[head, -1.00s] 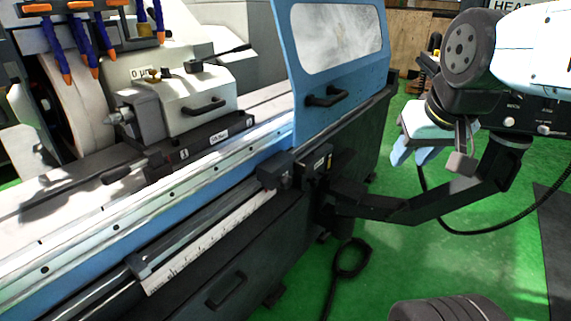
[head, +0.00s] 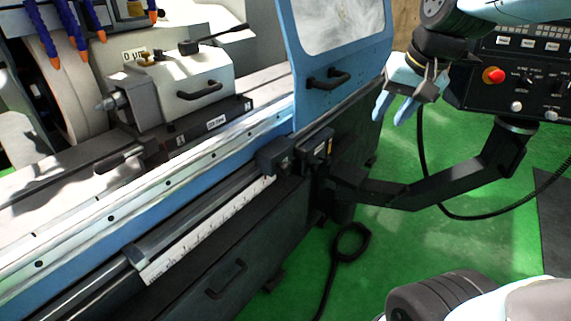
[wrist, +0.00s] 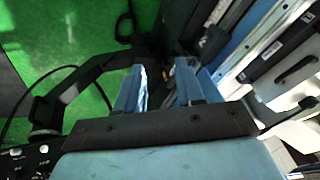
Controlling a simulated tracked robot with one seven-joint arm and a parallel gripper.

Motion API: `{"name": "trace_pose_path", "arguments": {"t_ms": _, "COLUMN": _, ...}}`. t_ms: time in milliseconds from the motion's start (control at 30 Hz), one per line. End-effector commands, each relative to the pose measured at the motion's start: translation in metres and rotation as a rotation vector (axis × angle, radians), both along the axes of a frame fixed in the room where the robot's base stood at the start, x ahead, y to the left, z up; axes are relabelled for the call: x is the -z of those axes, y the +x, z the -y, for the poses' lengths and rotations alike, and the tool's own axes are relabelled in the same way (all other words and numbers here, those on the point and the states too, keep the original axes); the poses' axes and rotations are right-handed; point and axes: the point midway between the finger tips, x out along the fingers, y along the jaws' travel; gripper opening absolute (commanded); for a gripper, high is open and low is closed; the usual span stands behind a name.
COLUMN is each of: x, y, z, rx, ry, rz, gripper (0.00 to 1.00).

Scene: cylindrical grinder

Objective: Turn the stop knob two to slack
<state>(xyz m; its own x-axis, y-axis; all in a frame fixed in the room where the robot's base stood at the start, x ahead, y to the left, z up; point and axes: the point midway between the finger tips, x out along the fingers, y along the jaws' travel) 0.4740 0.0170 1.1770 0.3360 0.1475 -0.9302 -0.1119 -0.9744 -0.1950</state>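My gripper (head: 392,110) is in the air right of the blue sliding door, in front of the control panel. Its two blue fingers are apart with nothing between them; the wrist view also shows the open gripper (wrist: 157,85). Along the machine's front runs a rail with a white ruled scale (head: 205,235). A dark stop block (head: 273,157) sits at the scale's far end, and another dark block (head: 138,256) is near its lower left end. I cannot make out which part is stop knob two or how it is turned. My gripper is well apart from both blocks.
The blue door (head: 335,85) with a black handle stands above the rail. The control panel (head: 520,80) with a red button is on a black bent support arm (head: 440,190). A black cable hangs beside it. Green floor (head: 420,240) is open below.

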Motion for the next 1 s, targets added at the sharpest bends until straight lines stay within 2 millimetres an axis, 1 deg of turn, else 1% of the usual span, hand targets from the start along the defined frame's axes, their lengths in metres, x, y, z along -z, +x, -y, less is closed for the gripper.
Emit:
{"name": "trace_pose_path", "arguments": {"t_ms": 33, "x": 0.003, "y": 0.014, "z": -0.006, "rx": 0.011, "ry": 0.019, "rz": -0.031, "gripper": 0.37}}
{"name": "trace_pose_path", "arguments": {"t_ms": 100, "x": 0.008, "y": 0.032, "z": -0.012, "rx": 0.036, "ry": 0.043, "rz": -0.067, "gripper": 0.37}}
{"name": "trace_pose_path", "arguments": {"t_ms": 267, "x": 0.021, "y": 0.073, "z": -0.03, "rx": 0.098, "ry": 0.084, "rz": -0.147, "gripper": 0.37}}
{"name": "trace_pose_path", "arguments": {"t_ms": 467, "x": 0.045, "y": 0.121, "z": -0.057, "rx": 0.182, "ry": 0.102, "rz": -0.239, "gripper": 0.37}}
{"name": "trace_pose_path", "arguments": {"t_ms": 500, "x": 0.051, "y": 0.13, "z": -0.063, "rx": 0.2, "ry": 0.101, "rz": -0.255, "gripper": 0.37}}
{"name": "trace_pose_path", "arguments": {"t_ms": 700, "x": 0.083, "y": 0.173, "z": -0.096, "rx": 0.291, "ry": 0.082, "rz": -0.326, "gripper": 0.37}}
{"name": "trace_pose_path", "arguments": {"t_ms": 900, "x": 0.12, "y": 0.21, "z": -0.133, "rx": 0.378, "ry": 0.036, "rz": -0.37, "gripper": 0.37}}
{"name": "trace_pose_path", "arguments": {"t_ms": 1000, "x": 0.137, "y": 0.225, "z": -0.152, "rx": 0.421, "ry": 0.008, "rz": -0.381, "gripper": 0.37}}
